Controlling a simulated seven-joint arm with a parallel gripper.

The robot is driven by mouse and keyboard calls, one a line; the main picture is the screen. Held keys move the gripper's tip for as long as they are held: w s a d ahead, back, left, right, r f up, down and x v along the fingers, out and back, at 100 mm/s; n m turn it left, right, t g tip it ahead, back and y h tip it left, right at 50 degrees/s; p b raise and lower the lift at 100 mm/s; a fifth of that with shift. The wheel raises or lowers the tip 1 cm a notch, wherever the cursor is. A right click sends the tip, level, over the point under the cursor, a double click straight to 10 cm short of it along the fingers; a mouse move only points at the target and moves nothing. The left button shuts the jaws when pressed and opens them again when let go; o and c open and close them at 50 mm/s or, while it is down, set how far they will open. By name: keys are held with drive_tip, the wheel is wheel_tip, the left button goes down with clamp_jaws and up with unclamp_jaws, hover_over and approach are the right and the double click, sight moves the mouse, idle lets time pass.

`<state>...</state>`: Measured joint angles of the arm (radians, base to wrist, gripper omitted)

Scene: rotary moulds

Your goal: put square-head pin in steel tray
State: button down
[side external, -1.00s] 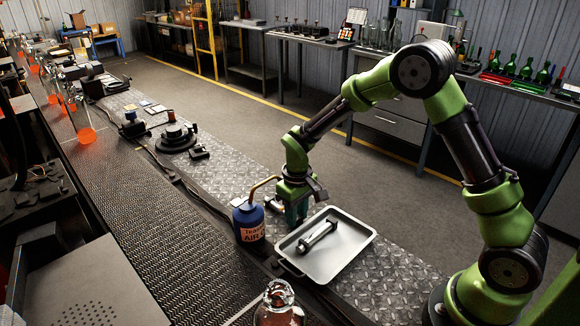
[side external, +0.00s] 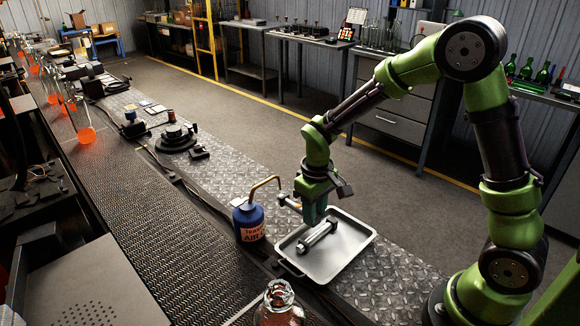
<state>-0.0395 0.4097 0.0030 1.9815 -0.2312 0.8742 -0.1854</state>
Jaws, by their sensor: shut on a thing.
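The steel tray (side external: 352,243) is a shallow silver pan on the tread-plate bench near the front. A dark cylindrical piece with lighter ends (side external: 317,236) lies in it at a slant. My gripper (side external: 313,218) points down over the tray's back left edge, shut. A small metallic piece, apparently the square-head pin (side external: 289,202), sticks out on the gripper's left side, above the bench. The fingers hide the rest of it, and its head shape is too small to make out.
A blue can with a curved copper spout (side external: 249,221) stands close left of the tray. A clear glass bottle (side external: 278,300) is at the front. Black round fixtures (side external: 175,137) sit farther back. The tread plate right of the tray is clear.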

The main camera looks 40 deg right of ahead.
approach(350, 242)
drive_tip(key=a, duration=0.1)
drive_tip(key=s+a+f, duration=0.1)
drive_tip(key=a, duration=0.1)
drive_tip(key=shift+s+a+f, duration=0.15)
drive_tip(key=shift+s+a, duration=0.2)
drive_tip(key=shift+a, duration=0.05)
drive_tip(key=shift+s+d, duration=0.1)
drive_tip(key=shift+d, duration=0.2)
drive_tip(key=shift+d+r, duration=0.35)
drive_tip(key=shift+w+d+r+n, duration=0.25)
drive_tip(key=shift+w+n, duration=0.1)
drive_tip(key=shift+n, duration=0.35)
drive_tip(key=f+n, duration=0.1)
drive_tip(key=n, duration=0.4)
drive_tip(key=d+f+n, duration=0.1)
drive_tip(key=f+n, duration=0.1)
drive_tip(key=n, duration=0.4)
drive_tip(key=w+d+f+n, duration=0.1)
drive_tip(key=f+n, duration=0.1)
drive_tip(key=n, duration=0.3)
drive_tip(key=shift+f+n, duration=0.25)
drive_tip(key=shift+n, duration=0.05)
drive_tip(key=shift+f, duration=0.1)
